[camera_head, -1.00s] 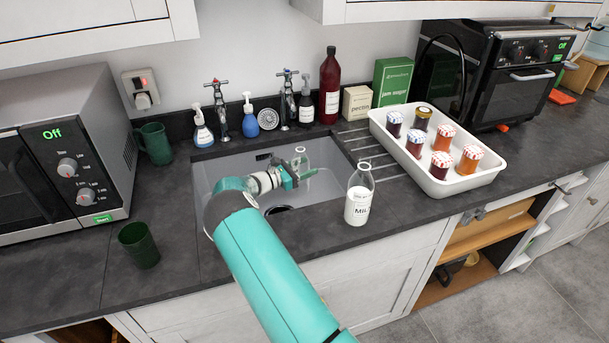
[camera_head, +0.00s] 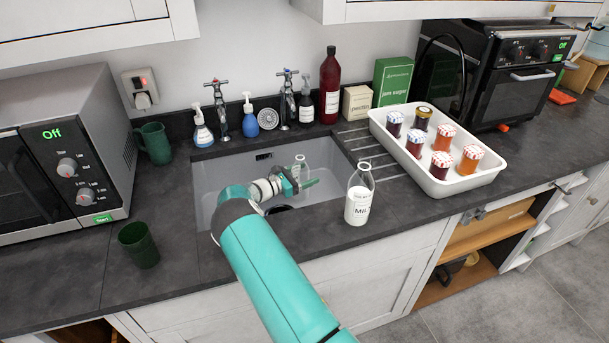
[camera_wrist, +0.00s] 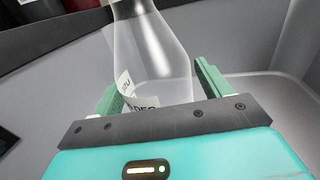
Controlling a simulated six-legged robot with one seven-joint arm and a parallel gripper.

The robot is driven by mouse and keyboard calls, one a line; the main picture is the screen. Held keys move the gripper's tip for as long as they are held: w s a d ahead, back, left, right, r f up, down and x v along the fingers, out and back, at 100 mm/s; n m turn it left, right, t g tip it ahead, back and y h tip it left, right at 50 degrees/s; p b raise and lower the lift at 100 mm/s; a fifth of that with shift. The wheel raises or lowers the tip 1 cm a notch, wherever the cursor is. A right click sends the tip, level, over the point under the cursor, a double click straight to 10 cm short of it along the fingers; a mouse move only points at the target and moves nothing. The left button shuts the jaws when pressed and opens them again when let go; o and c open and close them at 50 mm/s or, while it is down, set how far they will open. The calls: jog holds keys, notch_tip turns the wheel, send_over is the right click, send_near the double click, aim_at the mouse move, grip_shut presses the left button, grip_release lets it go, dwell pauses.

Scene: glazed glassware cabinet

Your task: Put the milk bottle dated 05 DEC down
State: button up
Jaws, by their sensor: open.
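A clear, empty-looking glass bottle (camera_head: 302,168) stands roughly upright in the sink (camera_head: 228,170). In the wrist view the bottle (camera_wrist: 150,55) is between the green fingers of my gripper (camera_wrist: 158,88), and its white label partly shows the letters "DEC"; the day is cut off. My gripper (camera_head: 300,185) is open around the bottle, down inside the sink. The bottle's base is hidden, so I cannot see its contact with the sink floor. Another bottle (camera_head: 359,203), white with a "MILK" label, stands on the counter right of the sink; its date is unreadable.
A white tray (camera_head: 470,184) of several jars stands right of the sink. Taps (camera_head: 218,110) and soap bottles line the back. A green mug (camera_head: 139,245) stands on the front left counter, near the microwave (camera_head: 70,150). The left sink area is free.

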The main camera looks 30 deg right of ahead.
jog(key=a, duration=0.7)
jog(key=shift+w+a, duration=0.2)
jog(key=shift+r, duration=0.15)
